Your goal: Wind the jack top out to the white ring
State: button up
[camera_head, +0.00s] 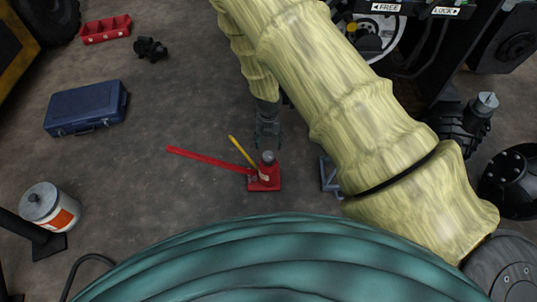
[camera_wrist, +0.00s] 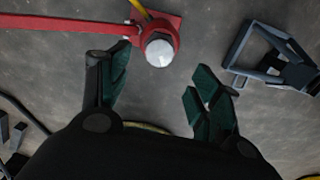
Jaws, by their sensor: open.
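The red jack (camera_head: 264,180) stands upright on the floor in the head view, with a grey round top (camera_head: 267,157). A long red handle (camera_head: 205,158) and a yellow bar (camera_head: 241,151) reach out from it to the upper left. In the wrist view the jack's pale top (camera_wrist: 159,50) lies just beyond and between the fingertips, over the red body (camera_wrist: 165,24). My gripper (camera_wrist: 163,75) is open and empty, with green-padded fingers apart. In the head view my gripper (camera_head: 267,140) is just behind the jack. I cannot make out a white ring.
A grey metal frame (camera_wrist: 262,55) lies right of the jack. A blue case (camera_head: 86,108), a white bucket (camera_head: 49,207) and a red tray (camera_head: 106,29) stand at left. Forklift parts crowd the right. The floor left of the jack is mostly clear.

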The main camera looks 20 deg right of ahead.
aim_at(269, 155)
notch_tip(269, 155, down, 9)
jog(key=shift+r+b, duration=0.15)
jog(key=shift+b, duration=0.95)
jog(key=shift+c, duration=0.4)
jog(key=c, duration=0.9)
